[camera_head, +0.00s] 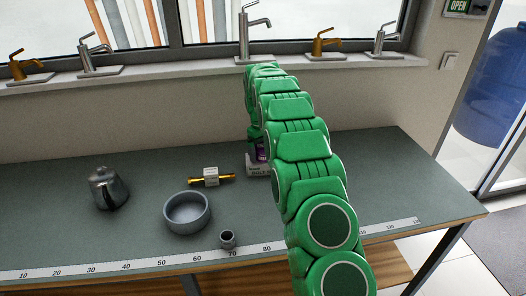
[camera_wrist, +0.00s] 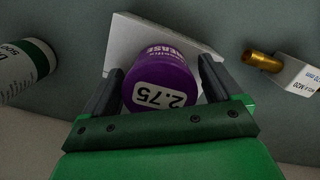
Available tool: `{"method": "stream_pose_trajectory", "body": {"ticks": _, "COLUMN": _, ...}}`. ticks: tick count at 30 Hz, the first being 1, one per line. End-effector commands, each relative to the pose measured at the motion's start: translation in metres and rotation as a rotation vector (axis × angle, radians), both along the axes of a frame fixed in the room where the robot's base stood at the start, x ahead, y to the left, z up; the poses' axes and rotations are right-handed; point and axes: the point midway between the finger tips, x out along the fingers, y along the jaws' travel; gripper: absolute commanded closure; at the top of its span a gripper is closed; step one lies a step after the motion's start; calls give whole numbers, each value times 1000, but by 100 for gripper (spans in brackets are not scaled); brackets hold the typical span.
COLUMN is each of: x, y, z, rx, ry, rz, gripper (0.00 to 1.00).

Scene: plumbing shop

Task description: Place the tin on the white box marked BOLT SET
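The purple tin (camera_wrist: 160,84) sits between the two fingers of my gripper (camera_wrist: 160,75) in the wrist view, with a label reading 2.75 facing the camera. The fingers lie close along both its sides and look shut on it. A white box (camera_wrist: 145,38) is just beyond the tin. In the head view the white box (camera_head: 257,170) stands on the bench with the tin (camera_head: 261,154) on or just above it. I cannot tell whether they touch. The box's lettering is too small to read surely. My arm hides my gripper and part of both there.
A white-and-green can (camera_wrist: 27,65) shows in the wrist view. Taps line the sill behind.

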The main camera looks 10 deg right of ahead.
Motion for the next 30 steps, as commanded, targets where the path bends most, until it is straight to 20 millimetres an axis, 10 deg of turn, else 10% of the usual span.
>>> {"method": "stream_pose_trajectory", "body": {"ticks": 13, "x": 0, "y": 0, "z": 7, "rx": 0, "ry": 1, "rz": 0, "gripper": 5}}
{"method": "stream_pose_trajectory", "body": {"ticks": 30, "x": 10, "y": 5, "z": 84, "rx": 0, "ry": -3, "rz": 0, "gripper": 5}}
